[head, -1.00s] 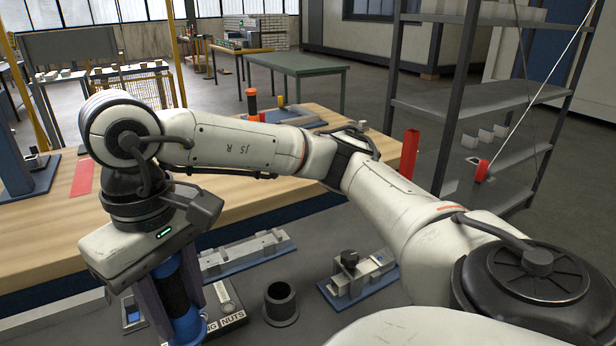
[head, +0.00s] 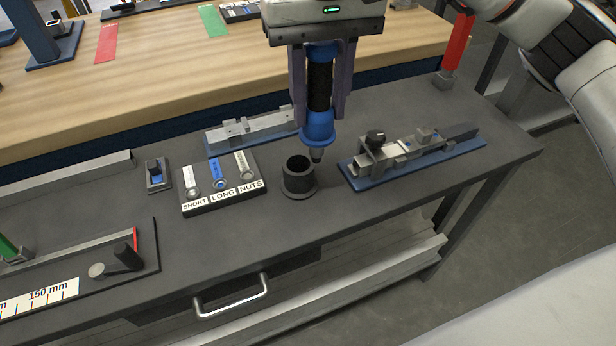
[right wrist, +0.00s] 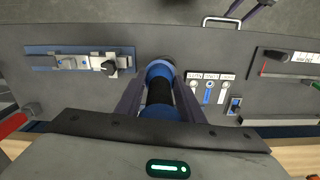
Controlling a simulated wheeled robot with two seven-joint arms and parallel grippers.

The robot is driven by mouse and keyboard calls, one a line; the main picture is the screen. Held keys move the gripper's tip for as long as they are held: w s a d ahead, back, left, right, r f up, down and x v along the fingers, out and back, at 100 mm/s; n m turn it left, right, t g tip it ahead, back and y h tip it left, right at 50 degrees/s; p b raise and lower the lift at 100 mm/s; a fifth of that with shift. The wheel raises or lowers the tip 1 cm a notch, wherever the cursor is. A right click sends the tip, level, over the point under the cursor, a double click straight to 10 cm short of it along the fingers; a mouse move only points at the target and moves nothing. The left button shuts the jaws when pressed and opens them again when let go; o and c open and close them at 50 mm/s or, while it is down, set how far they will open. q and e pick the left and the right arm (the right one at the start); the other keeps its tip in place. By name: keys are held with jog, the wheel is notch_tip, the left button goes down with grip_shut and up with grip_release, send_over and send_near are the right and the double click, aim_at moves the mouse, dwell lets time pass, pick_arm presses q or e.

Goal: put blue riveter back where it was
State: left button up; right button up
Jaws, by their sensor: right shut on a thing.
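The blue riveter (head: 318,125) has a blue body with a black grip band and a grey nose pointing down. My right gripper (head: 320,100) is shut on it, with a finger on each side, and holds it upright. Its nose is just above and slightly right of the black cup-shaped holder (head: 298,178) on the dark bench, apart from or overlapping its rim in the head view. My left gripper is not in view.
A labelled tray (head: 222,197) of short, long and nuts stands left of the holder. A clamp fixture on a blue base (head: 410,160) stands close right. Another metal fixture (head: 250,130) lies behind. A red post (head: 457,45) stands at the back right. Bare bench lies in front.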

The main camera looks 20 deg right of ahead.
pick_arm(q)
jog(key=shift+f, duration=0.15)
pick_arm(e)
jog(key=w+a+f, duration=0.2)
jog(key=w+f, duration=0.1)
jog(key=f, duration=0.4)
jog(key=shift+f+m, duration=0.3)
jog(key=shift+f, duration=0.05)
jog(key=shift+a, duration=0.15)
jog(key=shift+f+b, duration=0.55)
jog(key=shift+b, duration=0.05)
jog(key=o, duration=0.9)
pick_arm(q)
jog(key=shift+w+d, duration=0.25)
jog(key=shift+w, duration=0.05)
pick_arm(e)
jog(key=shift+o, duration=0.8)
jog(key=shift+r, duration=0.15)
